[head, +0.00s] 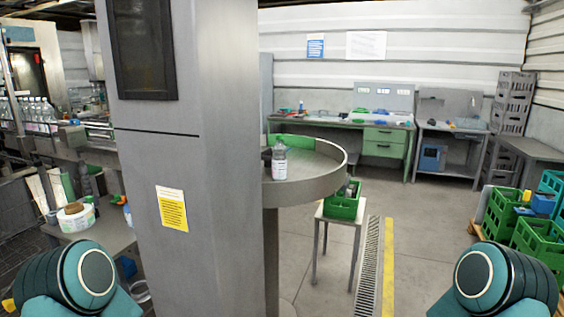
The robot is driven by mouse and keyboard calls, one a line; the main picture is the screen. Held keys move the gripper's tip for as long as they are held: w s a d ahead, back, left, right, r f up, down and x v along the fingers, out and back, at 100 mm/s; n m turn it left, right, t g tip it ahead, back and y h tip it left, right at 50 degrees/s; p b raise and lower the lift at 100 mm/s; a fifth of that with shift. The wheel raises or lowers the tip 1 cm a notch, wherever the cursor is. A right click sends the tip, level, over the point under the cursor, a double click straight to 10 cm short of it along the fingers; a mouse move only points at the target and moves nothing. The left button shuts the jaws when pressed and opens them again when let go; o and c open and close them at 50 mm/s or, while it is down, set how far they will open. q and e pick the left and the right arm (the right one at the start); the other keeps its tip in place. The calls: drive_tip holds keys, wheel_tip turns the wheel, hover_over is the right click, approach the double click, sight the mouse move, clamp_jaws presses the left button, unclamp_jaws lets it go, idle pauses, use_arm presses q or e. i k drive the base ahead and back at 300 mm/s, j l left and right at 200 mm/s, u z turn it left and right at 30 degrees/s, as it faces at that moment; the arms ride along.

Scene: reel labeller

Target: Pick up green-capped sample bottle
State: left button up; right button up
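A clear bottle with a white label (279,162) stands upright on the round steel table (312,184), near its left side and partly against the column. Its cap is too small for me to tell the colour. A small green crate (342,207) on a low stand holds a few items, perhaps bottles, whose caps I cannot make out. Only the upper parts of my two arms show at the bottom left and bottom right. Neither gripper is in view.
A grey steel column (185,90) blocks the middle left. A bottle conveyor (65,135) and a side table with label reels (76,216) stand left. Green crates (548,246) are stacked right. A workbench (384,142) stands at the back. The floor at centre right is clear.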

sight(280, 160)
drive_tip(key=i+l+u, duration=0.1)
drive_tip(key=l, duration=0.25)
drive_tip(key=i+l, duration=0.25)
drive_tip(key=l, duration=0.15)
drive_tip(key=i+l+u, duration=0.15)
drive_tip(key=l, duration=0.2)
drive_tip(key=i+l+u, duration=0.1)
drive_tip(key=l, duration=0.3)
drive_tip(key=i+l+u, duration=0.1)
drive_tip(key=l, duration=0.3)
drive_tip(key=i, duration=0.1)
